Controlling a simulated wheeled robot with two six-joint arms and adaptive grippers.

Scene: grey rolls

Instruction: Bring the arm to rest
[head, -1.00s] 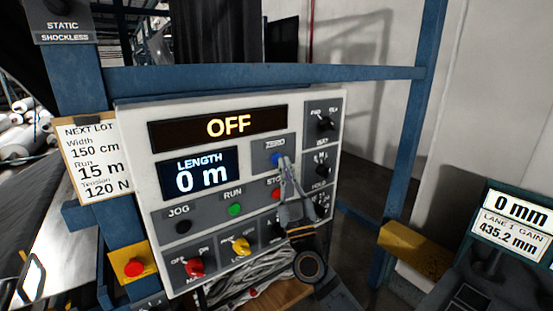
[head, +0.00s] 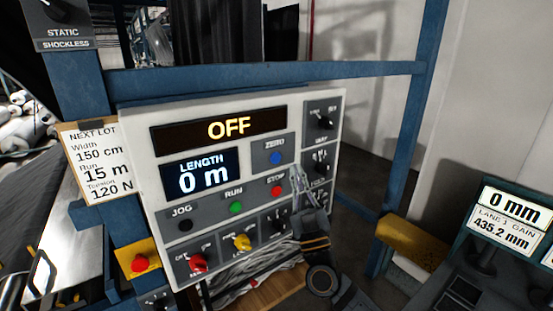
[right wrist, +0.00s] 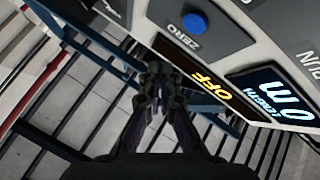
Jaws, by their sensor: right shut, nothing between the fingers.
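My right gripper (head: 297,178) is shut and empty in front of the lower right part of the white control panel (head: 146,176). In the right wrist view the closed fingertips (right wrist: 155,75) point past the panel, apart from the blue ZERO button (right wrist: 194,21). The ZERO button also shows clear in the head view (head: 276,158). The display (head: 229,129) reads OFF and the length screen (head: 200,174) reads 0 m. My left gripper is out of view.
Blue frame bars (head: 270,76) run above and right of the panel. A yellow bracket (head: 412,242) stands at the right, near a readout box (head: 512,219). A red button on a yellow box (head: 139,264) is at lower left. Open floor lies behind the frame.

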